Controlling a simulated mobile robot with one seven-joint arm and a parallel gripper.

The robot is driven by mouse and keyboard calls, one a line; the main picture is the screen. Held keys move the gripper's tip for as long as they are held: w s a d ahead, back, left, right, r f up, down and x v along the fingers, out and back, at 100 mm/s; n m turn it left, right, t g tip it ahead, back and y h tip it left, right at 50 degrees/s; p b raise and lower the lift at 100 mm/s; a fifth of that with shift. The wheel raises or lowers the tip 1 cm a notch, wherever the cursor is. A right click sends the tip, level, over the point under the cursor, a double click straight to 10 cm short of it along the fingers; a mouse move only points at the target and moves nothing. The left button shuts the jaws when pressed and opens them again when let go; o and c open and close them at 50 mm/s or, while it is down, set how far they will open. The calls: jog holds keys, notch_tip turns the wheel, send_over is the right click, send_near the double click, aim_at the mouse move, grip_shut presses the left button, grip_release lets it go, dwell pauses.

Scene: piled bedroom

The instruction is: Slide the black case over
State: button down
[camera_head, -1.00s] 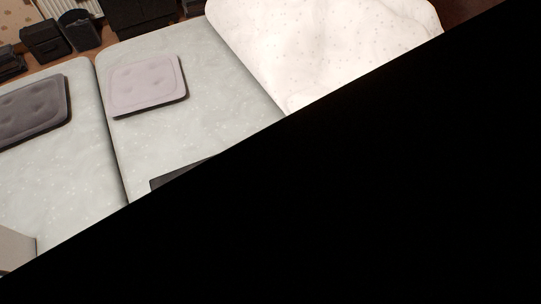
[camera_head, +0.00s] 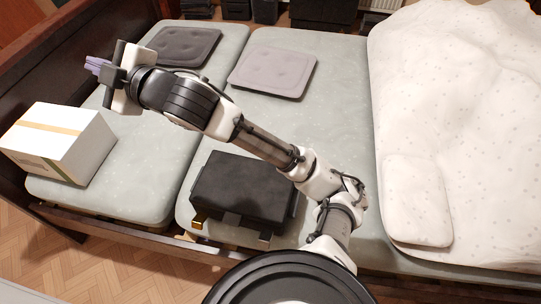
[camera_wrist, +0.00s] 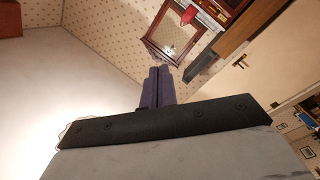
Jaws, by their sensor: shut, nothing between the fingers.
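The black case (camera_head: 241,187) lies flat on the front of the middle mattress section, with gold-coloured clasps facing the front edge. My arm passes above its upper right part and hides some of it. My gripper (camera_head: 92,66) is up at the left, beyond and above the white box, well apart from the case. Its purple fingers show closed together in the wrist view (camera_wrist: 158,88), with nothing between them. The wrist view shows walls and a mirror, not the case.
A white box with a tan strip (camera_head: 62,142) stands at the left on the mattress. A dark cushion (camera_head: 184,46) and a grey cushion (camera_head: 272,72) lie farther back. A white quilt (camera_head: 455,100) and pillow (camera_head: 416,200) are at the right. Bare mattress surrounds the case's left and back.

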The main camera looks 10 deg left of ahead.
jog(key=w+d+f+m+t+h+b, duration=0.1)
jog(key=w+d+f+h, duration=0.25)
jog(key=f, duration=0.35)
jog(key=w+d+f+m+h, duration=0.1)
jog(key=w+d+f+h, duration=0.25)
jog(key=d+f, duration=0.2)
jog(key=d+f+m+g+h, duration=0.1)
jog(key=d+f+h, duration=0.1)
jog(key=d+f, duration=0.4)
jog(key=w+d+f+m+g+h+b, duration=0.1)
jog(key=d+f+h, duration=0.2)
jog(key=d+f, duration=0.4)
jog(key=d+f+g+h+b, duration=0.1)
jog(key=d+f+h, duration=0.2)
jog(key=d, duration=0.9)
jog(key=shift+w+f+m, duration=0.2)
jog(key=shift+f+m, duration=0.2)
jog(key=shift+f, duration=1.3)
jog(key=s+d+f+m+g+h, duration=0.1)
jog(key=s+d+f+g+h, duration=0.3)
jog(key=d, duration=0.6)
jog(key=shift+t+y, duration=0.5)
jog(key=shift+y, duration=0.2)
jog(key=f, duration=0.9)
jog(key=shift+s+a+f, duration=0.15)
jog(key=shift+s+a, duration=0.05)
jog(key=shift+s, duration=0.2)
jog(key=a, duration=0.3)
jog(key=shift+f, duration=0.2)
jog(key=shift+a, duration=0.5)
